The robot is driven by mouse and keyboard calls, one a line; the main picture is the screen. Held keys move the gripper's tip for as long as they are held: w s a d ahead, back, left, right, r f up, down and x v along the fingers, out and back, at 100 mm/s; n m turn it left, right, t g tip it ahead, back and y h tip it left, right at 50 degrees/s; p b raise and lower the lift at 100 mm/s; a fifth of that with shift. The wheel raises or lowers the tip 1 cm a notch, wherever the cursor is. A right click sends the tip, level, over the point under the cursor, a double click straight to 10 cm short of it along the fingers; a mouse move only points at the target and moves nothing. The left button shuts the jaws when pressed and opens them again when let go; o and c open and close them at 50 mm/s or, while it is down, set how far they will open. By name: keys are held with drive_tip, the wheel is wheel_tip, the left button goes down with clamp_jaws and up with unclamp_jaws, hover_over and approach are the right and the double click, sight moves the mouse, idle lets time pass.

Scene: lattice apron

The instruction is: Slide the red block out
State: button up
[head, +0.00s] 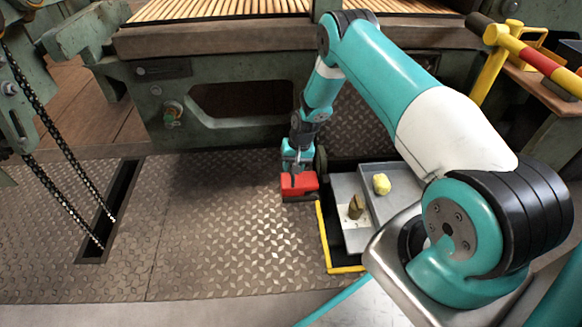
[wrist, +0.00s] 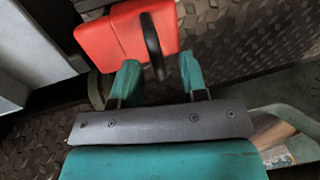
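The red block (head: 300,187) sits on the patterned metal floor by the left edge of a yellow-edged recess. In the wrist view the red block (wrist: 112,40) shows a dark curved handle (wrist: 153,45) on its face. My gripper (head: 297,168) is right at the block in the head view, pointing down. In the wrist view my gripper's teal fingers (wrist: 158,75) are spread apart, with the handle's end in the gap between them. I see no finger pressed on the handle. The block's underside is hidden.
Right of the block, grey trays (head: 345,190) in the recess hold a yellow lump (head: 381,184) and a brownish piece (head: 356,207). A heavy green machine frame (head: 215,140) stands behind. Chains (head: 65,150) hang over a floor slot at left. Floor left of the block is clear.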

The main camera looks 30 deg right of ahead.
wheel_tip(320, 180, up, 16)
drive_tip(key=s+d+p, duration=0.1)
drive_tip(key=d+p, duration=0.1)
drive_tip(key=p, duration=0.5)
drive_tip(key=shift+s+d+f, duration=0.15)
drive_tip(key=shift+d+f, duration=0.05)
drive_tip(key=shift+d, duration=0.1)
